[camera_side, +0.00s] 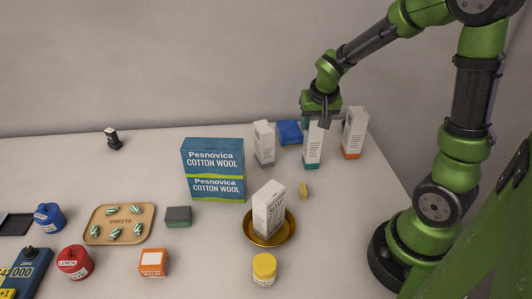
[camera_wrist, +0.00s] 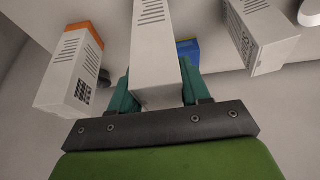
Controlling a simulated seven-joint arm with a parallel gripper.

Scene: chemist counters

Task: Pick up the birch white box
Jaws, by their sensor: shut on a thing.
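Several tall white printed boxes stand on the counter; which one is called birch white cannot be told by colour alone. My gripper (camera_side: 318,121) is shut on the top of a white box with a teal foot (camera_side: 312,150). That box is upright, at or very near the counter. In the wrist view my gripper (camera_wrist: 154,90) has a finger on each side of the held white box (camera_wrist: 153,40). A white box with an orange foot (camera_side: 354,130) stands to its right, and a white box with a grey foot (camera_side: 264,142) to its left. Another white box (camera_side: 268,210) leans in a brass dish.
A blue box (camera_side: 289,133) lies just behind the held box. The brass dish (camera_side: 250,236), a small yellowish piece (camera_side: 304,190) and a large cotton wool box (camera_side: 213,168) are nearer. A sweets tray (camera_side: 100,208), jars and small boxes fill the left and front.

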